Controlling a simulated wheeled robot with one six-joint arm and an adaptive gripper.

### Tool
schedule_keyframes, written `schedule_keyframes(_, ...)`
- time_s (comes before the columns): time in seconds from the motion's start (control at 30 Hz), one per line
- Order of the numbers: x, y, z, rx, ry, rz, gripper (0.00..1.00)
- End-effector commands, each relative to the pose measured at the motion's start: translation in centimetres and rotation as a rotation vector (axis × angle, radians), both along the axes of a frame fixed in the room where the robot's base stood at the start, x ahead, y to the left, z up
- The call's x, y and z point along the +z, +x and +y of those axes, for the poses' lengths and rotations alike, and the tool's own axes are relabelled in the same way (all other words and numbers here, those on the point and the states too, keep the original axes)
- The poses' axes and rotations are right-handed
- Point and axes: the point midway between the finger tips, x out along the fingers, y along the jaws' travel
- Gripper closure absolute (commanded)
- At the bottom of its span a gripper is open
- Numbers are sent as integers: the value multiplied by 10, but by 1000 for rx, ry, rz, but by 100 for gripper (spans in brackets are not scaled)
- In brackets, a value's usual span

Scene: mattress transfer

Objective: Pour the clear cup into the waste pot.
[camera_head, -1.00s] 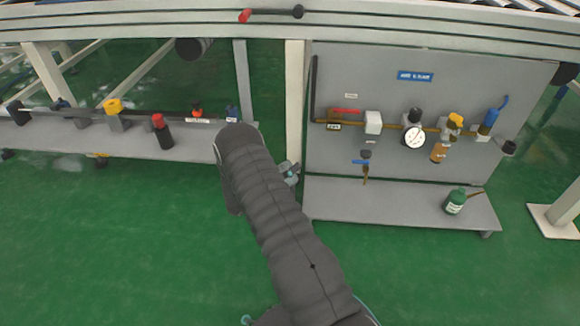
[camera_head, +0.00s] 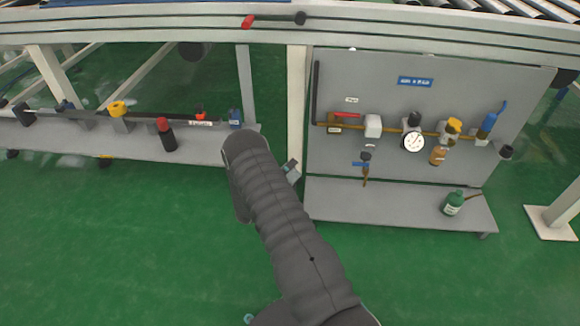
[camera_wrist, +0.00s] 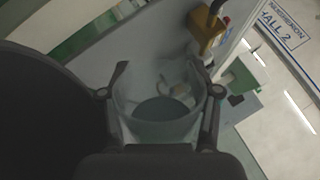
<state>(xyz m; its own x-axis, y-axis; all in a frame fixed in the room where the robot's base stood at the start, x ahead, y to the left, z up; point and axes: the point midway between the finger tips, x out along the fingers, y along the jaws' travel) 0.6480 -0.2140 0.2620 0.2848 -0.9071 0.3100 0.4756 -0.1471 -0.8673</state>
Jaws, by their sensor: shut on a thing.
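My gripper (camera_wrist: 160,85) is shut on a clear cup (camera_wrist: 130,112) in the wrist view, with one finger on each side of it. The cup is see-through, and a grey-blue round area shows low inside it; I cannot tell whether this is liquid or the cup's bottom. In the head view my arm hides most of the gripper, and only a small pale part shows beside the arm's far end, in front of the white post. I cannot make out the waste pot with certainty in either view.
A grey panel (camera_head: 450,90) with a pipe, gauge (camera_head: 413,142) and valves stands right of my arm. A left bench (camera_head: 85,140) holds a black, red-topped bottle (camera_head: 166,134). Green floor lies open in front.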

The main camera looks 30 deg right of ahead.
Motion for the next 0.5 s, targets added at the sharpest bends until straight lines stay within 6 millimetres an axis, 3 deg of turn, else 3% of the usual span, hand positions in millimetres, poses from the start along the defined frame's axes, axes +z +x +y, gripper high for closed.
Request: schedule_keyframes(0.5,16,18,12,11,-197,393,77)
